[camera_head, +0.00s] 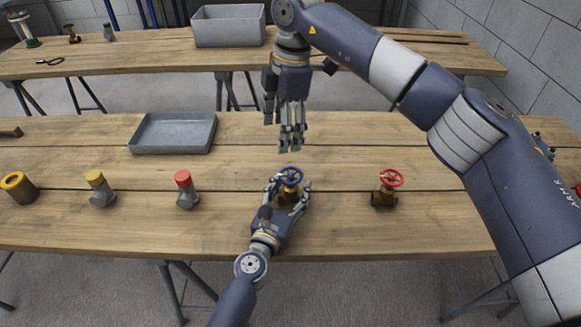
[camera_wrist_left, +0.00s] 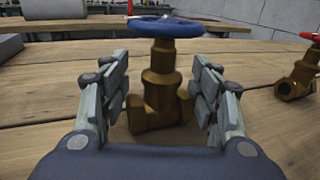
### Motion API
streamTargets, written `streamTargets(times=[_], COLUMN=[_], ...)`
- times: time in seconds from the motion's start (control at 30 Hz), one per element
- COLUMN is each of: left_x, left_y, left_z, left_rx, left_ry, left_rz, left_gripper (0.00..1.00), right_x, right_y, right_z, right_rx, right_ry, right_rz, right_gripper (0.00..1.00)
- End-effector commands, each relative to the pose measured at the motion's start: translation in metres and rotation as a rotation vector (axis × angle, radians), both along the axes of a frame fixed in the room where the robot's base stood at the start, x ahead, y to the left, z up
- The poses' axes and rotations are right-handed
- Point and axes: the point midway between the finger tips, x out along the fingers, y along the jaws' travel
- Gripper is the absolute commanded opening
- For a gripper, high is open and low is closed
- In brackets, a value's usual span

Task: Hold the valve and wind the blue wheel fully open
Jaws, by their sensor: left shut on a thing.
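The brass valve (camera_head: 289,196) stands upright on the near wooden table, with the blue wheel (camera_head: 290,175) on top. In the left wrist view the valve body (camera_wrist_left: 160,88) sits between my left fingers, below the blue wheel (camera_wrist_left: 167,27). My left gripper (camera_head: 288,194) is shut on the valve, with fingers on both sides of the body; they hide part of it in the head view. My right gripper (camera_head: 290,140) is behind the valve and apart from the wheel. Its fingers point down, spread and empty.
A red-wheeled valve (camera_head: 386,190) stands to the right. A red-capped fitting (camera_head: 186,190), a yellow-capped fitting (camera_head: 99,188) and a yellow-ringed one (camera_head: 18,188) stand to the left. A grey tray (camera_head: 172,147) lies behind them. A grey bin (camera_head: 228,27) is on the far table.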

Motion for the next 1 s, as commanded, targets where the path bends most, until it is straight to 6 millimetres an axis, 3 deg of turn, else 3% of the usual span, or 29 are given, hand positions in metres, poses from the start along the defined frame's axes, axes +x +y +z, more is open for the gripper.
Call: streamTargets(times=[0.1, 0.27, 0.7, 1.0], left_x=[0.001, 0.001, 0.001, 0.001], left_y=[0.0, 0.0, 0.0, 0.0], left_z=[0.002, 0.002, 0.002, 0.002], left_rx=[-0.001, -0.001, -0.001, -0.001], left_ry=[-0.003, -0.004, -0.004, -0.004], left_rz=[0.0, 0.0, 0.0, 0.0], left_gripper=[0.17, 0.17, 0.17, 0.17], right_x=[-0.001, -0.001, -0.002, -0.001], right_y=[-0.013, -0.019, -0.018, -0.018], right_z=[0.002, -0.007, -0.089, -0.117], right_rx=[-0.096, -0.134, -0.13, -0.129], right_ry=[-0.006, -0.006, -0.004, -0.007], right_rz=[-0.047, -0.069, -0.066, -0.066], right_gripper=[0.69, 0.69, 0.69, 0.69])
